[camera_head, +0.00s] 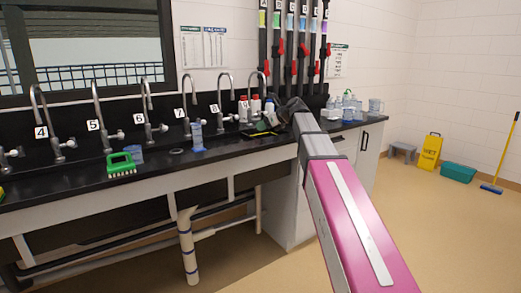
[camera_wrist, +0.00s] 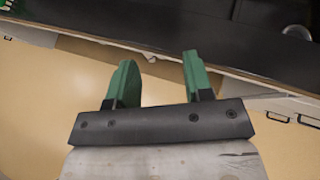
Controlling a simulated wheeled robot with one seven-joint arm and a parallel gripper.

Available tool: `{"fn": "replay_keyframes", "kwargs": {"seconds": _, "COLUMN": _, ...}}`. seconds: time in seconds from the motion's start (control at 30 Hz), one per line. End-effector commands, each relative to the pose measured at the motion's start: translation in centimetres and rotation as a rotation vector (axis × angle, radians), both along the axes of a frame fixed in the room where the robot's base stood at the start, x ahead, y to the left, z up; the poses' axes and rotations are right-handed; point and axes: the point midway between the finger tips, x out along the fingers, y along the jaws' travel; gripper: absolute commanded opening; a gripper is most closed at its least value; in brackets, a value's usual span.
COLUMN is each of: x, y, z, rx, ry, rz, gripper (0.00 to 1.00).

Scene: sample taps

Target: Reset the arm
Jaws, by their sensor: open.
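My gripper (camera_wrist: 158,78) shows in the wrist view with its two green fingers spread apart and nothing between them. Beyond the fingers are the dark counter edge and the tan floor. In the head view my pink and grey arm reaches from the lower right toward the counter (camera_head: 70,186). Its dark far end is near the right part of the counter, and I cannot make out the fingers there.
Several numbered taps (camera_head: 101,118) line the counter's back. A green brush (camera_head: 121,165), a blue container (camera_head: 197,137) and white bottles (camera_head: 243,109) stand on it. A yellow wet-floor sign (camera_head: 429,152) and teal tub (camera_head: 458,173) are at right. Open floor lies in front.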

Motion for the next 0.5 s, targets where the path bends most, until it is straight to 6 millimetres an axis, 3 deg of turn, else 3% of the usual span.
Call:
{"fn": "replay_keyframes", "kwargs": {"seconds": 0.27, "x": -1.0, "y": -0.9, "z": -3.8, "rx": -0.108, "ry": -0.052, "rz": 0.053, "gripper": 0.47}}
{"fn": "replay_keyframes", "kwargs": {"seconds": 0.5, "x": -2.4, "y": -2.2, "z": -8.8, "rx": -0.254, "ry": -0.12, "rz": 0.138, "gripper": 0.47}}
